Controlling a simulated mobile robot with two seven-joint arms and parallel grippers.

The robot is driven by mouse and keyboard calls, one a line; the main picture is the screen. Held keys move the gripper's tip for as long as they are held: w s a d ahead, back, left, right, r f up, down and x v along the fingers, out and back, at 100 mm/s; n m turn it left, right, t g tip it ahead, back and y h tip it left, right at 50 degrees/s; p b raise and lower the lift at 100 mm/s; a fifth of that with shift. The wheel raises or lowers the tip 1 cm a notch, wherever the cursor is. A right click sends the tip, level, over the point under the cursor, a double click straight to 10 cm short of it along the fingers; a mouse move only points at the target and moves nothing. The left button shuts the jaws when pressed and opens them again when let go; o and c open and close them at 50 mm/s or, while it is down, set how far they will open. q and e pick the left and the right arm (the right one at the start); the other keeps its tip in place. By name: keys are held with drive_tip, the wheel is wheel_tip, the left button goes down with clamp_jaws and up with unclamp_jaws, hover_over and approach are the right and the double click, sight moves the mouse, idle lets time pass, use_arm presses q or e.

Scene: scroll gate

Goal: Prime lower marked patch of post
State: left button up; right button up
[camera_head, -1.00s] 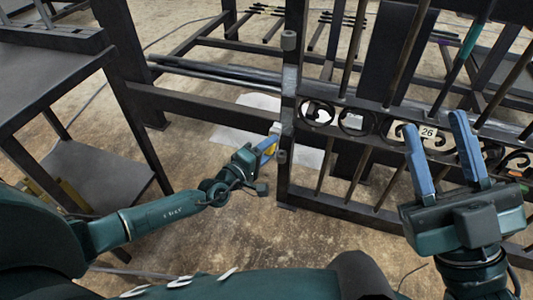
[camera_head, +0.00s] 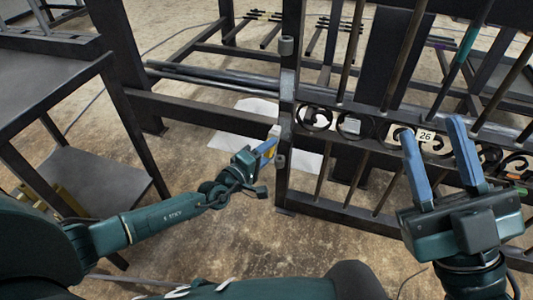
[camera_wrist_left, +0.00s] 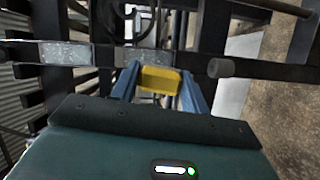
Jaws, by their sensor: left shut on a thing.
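My left gripper (camera_head: 266,149) is shut on a yellow block (camera_head: 269,153), which shows between its blue fingers in the left wrist view (camera_wrist_left: 160,79). The block is at the dark gate post (camera_head: 284,180), on its left side in the head view. I cannot tell whether it touches the post. In the left wrist view the post runs across the picture, with a pale speckled patch (camera_wrist_left: 65,53) at left and a duller grey patch (camera_wrist_left: 133,57) just beyond the fingers, partly hidden. My right gripper (camera_head: 431,128) is open and empty in front of the gate.
The scroll gate (camera_head: 350,125), with bars, scrolls and a "26" tag (camera_head: 425,136), stands right of the post. Hinge knuckles (camera_head: 286,46) stick out from the post. A dark table (camera_head: 45,85) stands at left. A white sheet (camera_head: 235,135) lies on the floor behind.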

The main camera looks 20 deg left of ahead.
use_arm(q)
drive_tip(key=shift+w, duration=0.6)
drive_tip(key=shift+d, duration=0.15)
